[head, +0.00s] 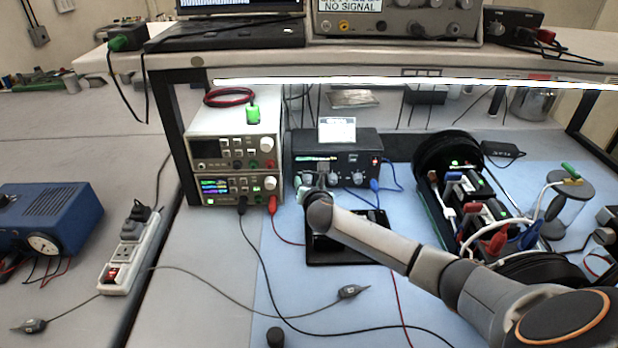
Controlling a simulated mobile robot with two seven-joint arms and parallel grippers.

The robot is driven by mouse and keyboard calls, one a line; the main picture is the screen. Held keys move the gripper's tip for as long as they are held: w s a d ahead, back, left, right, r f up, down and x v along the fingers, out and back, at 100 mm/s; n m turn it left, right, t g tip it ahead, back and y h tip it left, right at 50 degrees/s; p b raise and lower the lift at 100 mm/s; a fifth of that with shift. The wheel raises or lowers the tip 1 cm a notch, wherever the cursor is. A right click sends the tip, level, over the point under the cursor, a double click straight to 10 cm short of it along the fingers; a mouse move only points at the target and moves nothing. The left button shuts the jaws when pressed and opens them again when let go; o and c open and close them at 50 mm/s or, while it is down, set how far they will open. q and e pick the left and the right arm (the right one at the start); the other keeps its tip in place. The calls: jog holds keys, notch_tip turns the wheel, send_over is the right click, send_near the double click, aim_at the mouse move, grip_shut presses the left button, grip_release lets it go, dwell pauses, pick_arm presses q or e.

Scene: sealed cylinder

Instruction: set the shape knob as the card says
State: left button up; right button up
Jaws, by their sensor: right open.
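The black instrument box (362,144) with a row of knobs on its front stands under the shelf. A small white card (337,130) stands on top of it; its text is too small to read. My right gripper (318,172) is at the left part of the box's front panel, and my right arm reaches in from the lower right. The gripper is open at the panel; whether it touches a knob cannot be seen. The knob behind it is largely hidden. Other knobs (358,178) show to the right of the gripper. My left gripper is not in view.
Stacked power supplies (232,150) stand left of the box, with red and black leads. A black tray (325,250) lies in front of it. A round-ended case with modules (450,150) stands to the right. Loose cables cross the blue mat (300,320).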

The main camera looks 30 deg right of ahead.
jog(key=shift+w+d, duration=0.1)
jog(key=shift+w, duration=0.1)
grip_shut()
dwell(0.6)
